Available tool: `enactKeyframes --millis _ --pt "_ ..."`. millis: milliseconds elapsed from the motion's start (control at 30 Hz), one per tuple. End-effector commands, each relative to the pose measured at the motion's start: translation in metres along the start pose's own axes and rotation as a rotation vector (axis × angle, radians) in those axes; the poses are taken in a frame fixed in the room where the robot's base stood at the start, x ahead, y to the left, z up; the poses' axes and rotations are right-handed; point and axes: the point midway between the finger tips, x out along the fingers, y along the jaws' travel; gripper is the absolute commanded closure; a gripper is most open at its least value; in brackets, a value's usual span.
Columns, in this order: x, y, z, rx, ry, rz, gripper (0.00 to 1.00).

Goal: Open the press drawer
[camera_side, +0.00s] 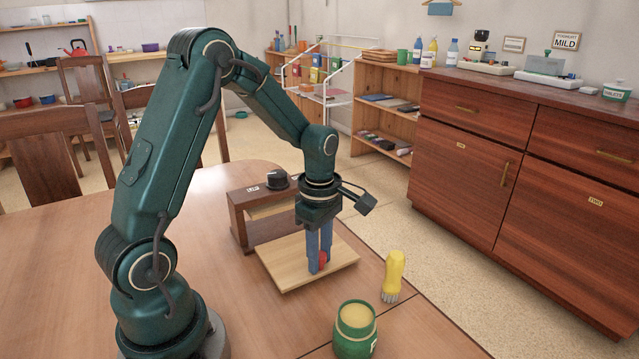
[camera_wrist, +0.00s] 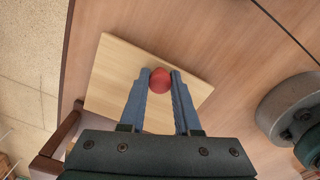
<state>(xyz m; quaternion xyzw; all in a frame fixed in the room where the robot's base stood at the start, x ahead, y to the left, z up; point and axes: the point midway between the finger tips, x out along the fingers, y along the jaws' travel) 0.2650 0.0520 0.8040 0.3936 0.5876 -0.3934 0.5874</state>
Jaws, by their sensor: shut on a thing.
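The press is a dark brown wooden box (camera_side: 240,228) on the table, with a black knob (camera_side: 277,180) and a small label on top. A pale wooden board (camera_side: 280,276), which looks like its drawer, lies in front of the box. Whether the two are joined is hidden. The board also shows in the wrist view (camera_wrist: 110,85). My gripper (camera_side: 319,268) points down over the board, its blue fingers shut on a round red knob (camera_side: 324,258). In the wrist view the red knob (camera_wrist: 160,80) sits between the two fingertips (camera_wrist: 161,72).
A yellow brush (camera_side: 393,275) stands right of the board, near the table edge. An open green jar (camera_side: 355,330) with yellowish contents stands at the front. A brown dresser (camera_side: 465,170) stands beyond a strip of floor. The table front is mostly clear.

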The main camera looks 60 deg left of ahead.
Motion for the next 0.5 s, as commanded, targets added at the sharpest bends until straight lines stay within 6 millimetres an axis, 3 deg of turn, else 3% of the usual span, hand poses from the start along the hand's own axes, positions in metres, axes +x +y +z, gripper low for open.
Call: enactKeyframes --millis 367,400,433,500 --pt "-0.0003 -0.0018 0.0046 -0.006 -0.001 0.002 1.0" --pt "-0.0003 -0.0018 0.0046 -0.006 -0.001 0.002 0.54" --pt "-0.0003 -0.0018 0.0045 -0.005 -0.001 0.001 0.42" --pt "-0.0002 -0.0018 0.0045 -0.005 -0.001 0.001 0.38"
